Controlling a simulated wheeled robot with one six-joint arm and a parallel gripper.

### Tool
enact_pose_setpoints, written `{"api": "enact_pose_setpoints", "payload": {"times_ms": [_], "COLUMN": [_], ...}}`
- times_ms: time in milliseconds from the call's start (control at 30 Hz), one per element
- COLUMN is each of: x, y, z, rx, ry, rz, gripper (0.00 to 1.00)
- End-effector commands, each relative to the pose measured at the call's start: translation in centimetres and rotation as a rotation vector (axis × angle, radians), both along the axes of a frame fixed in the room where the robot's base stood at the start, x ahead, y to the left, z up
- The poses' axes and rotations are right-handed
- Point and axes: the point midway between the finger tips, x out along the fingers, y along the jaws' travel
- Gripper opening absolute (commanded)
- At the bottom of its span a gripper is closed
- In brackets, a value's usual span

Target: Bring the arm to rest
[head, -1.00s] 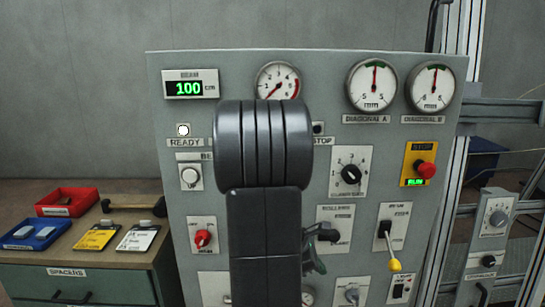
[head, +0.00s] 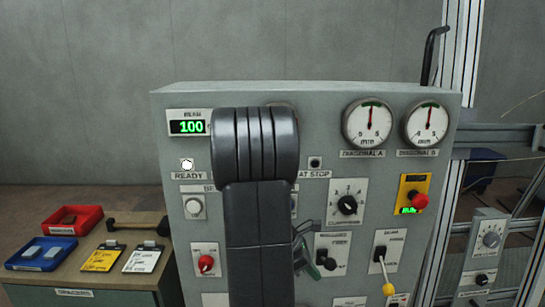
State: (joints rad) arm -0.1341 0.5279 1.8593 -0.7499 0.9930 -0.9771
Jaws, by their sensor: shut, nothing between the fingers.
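My arm (head: 258,215) stands upright in the middle of the head view, in front of the grey control panel (head: 225,100). My gripper (head: 308,264) is mostly hidden behind the arm. Only a dark piece of it shows at the arm's right edge, left of a black selector knob. It looks shut, with nothing seen in it. I cannot tell how far it is from the panel face.
The panel carries a "100" display (head: 187,127), two diagonal gauges, a red stop button (head: 419,201) and a yellow-tipped lever (head: 388,288). A bench at left holds a red tray (head: 72,220), a blue tray (head: 40,254) and a hammer. Metal framing stands right.

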Motion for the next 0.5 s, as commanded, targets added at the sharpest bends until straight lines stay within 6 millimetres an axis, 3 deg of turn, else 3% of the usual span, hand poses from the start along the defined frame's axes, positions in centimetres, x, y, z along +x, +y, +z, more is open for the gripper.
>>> {"api": "enact_pose_setpoints", "payload": {"times_ms": [33, 333, 500], "x": [0.1, 0.2, 0.3], "y": [0.2, 1.6, 3.7], "z": [1.3, 5.8, 7.9], "rx": [0.001, 0.003, 0.004], "ry": [0.003, 0.029, 0.026], "rz": [0.002, 0.003, 0.004], "gripper": [0.0, 0.0, 0.0]}}
